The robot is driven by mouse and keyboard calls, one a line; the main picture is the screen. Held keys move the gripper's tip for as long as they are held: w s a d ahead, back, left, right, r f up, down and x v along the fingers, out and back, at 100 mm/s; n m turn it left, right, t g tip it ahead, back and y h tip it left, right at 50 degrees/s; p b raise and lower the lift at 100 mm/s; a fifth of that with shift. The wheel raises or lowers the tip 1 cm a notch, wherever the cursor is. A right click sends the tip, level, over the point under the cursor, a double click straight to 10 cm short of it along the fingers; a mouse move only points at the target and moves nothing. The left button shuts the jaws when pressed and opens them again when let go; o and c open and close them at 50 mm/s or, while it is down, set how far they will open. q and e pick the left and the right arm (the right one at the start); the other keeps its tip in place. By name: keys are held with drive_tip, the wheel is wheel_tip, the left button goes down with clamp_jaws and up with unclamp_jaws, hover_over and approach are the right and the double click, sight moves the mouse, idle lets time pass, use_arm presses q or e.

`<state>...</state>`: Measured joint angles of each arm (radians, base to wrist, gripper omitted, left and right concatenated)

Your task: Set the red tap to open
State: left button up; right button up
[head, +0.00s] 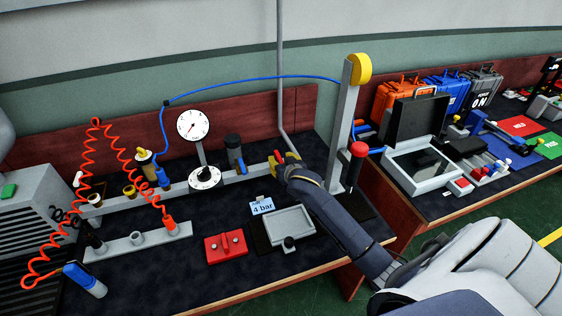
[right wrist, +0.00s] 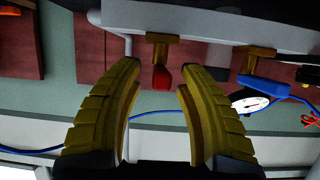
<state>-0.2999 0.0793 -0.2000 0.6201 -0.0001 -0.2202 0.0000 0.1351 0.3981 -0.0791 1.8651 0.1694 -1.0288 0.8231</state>
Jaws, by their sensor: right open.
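The red tap has a red handle (right wrist: 161,78) on a brass body (right wrist: 163,42) and shows in the right wrist view. In the head view a bit of red handle (head: 279,157) shows at the right end of the grey pipe, mostly hidden by my gripper. My right gripper (right wrist: 160,70) is open, its two yellow fingers on either side of the red handle with gaps between. It also shows in the head view (head: 277,163) at the tap. I cannot tell whether a finger touches the tap. My left gripper is not in view.
A blue-handled tap (right wrist: 265,88) sits beside the red one in the right wrist view. A dial gauge (head: 193,124) and a "4 bar" card (head: 262,206) are left of my arm. A grey post (head: 344,130) with a red knob stands close on the right.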

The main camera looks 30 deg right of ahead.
drive_tip(key=shift+o, duration=0.2)
clamp_jaws()
drive_tip(key=shift+s+h, duration=0.1)
drive_tip(key=shift+h, duration=0.2)
